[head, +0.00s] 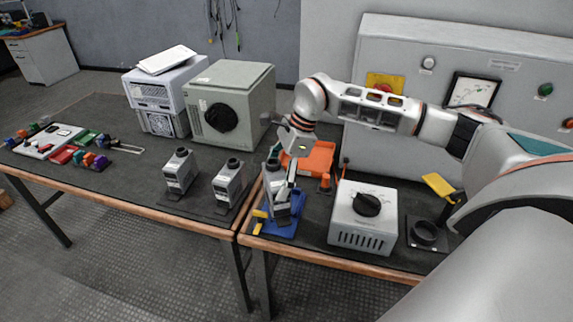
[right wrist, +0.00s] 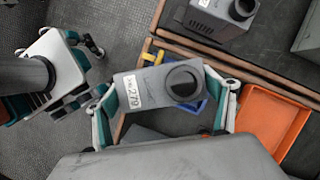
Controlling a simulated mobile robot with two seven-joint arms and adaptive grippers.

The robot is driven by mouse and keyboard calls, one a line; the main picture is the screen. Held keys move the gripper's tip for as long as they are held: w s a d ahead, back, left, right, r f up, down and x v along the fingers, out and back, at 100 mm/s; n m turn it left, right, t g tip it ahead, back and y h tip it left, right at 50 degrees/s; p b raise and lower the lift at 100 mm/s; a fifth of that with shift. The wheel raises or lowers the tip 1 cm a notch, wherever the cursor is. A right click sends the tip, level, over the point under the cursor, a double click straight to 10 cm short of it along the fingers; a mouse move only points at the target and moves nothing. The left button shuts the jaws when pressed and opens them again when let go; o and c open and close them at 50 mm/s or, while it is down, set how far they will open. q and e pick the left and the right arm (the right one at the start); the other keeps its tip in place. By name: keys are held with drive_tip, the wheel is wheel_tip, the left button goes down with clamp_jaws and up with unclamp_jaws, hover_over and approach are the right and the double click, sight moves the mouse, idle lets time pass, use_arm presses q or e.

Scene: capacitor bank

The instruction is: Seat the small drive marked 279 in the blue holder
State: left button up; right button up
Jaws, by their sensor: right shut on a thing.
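The small grey drive (head: 274,180) is upright, with a dark round part on top. It also shows in the right wrist view (right wrist: 150,90), where its white label reads 279. My right gripper (right wrist: 168,105) is shut on it, one finger on each side; in the head view the gripper (head: 287,190) partly hides the drive. The blue holder (head: 292,228), with yellow parts at its left, is under the drive near the table's front edge. The drive covers the holder's middle, so I cannot tell whether they touch. My left gripper does not show.
Two similar grey drives (head: 180,171) (head: 228,183) stand to the left on a dark mat. An orange tray (head: 312,160) lies behind the holder. A grey box with a black knob (head: 362,218) and a black ring (head: 424,234) stand right. A pale panel rises behind.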

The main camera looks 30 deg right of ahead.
drive_tip(key=w+d+f+m+t+h+b, duration=0.1)
drive_tip(key=w+d+f+m+t+b, duration=0.1)
drive_tip(key=d+f+m+b, duration=0.1)
drive_tip(key=d+f+m, duration=0.1)
drive_tip(key=d+m, duration=0.1)
drive_tip(key=m, duration=0.1)
drive_tip(key=shift+w+f+b, duration=0.25)
drive_tip(key=shift+w+b, duration=0.1)
drive_tip(key=shift+b, duration=0.05)
idle(0.6)
idle(0.5)
drive_tip(key=shift+f+b, duration=0.4)
drive_tip(key=shift+f, duration=1.05)
idle(0.5)
drive_tip(key=o, duration=1.6)
drive_tip(key=shift+o, duration=0.2)
drive_tip(key=shift+s+f+h, duration=0.1)
drive_tip(key=shift+h, duration=0.2)
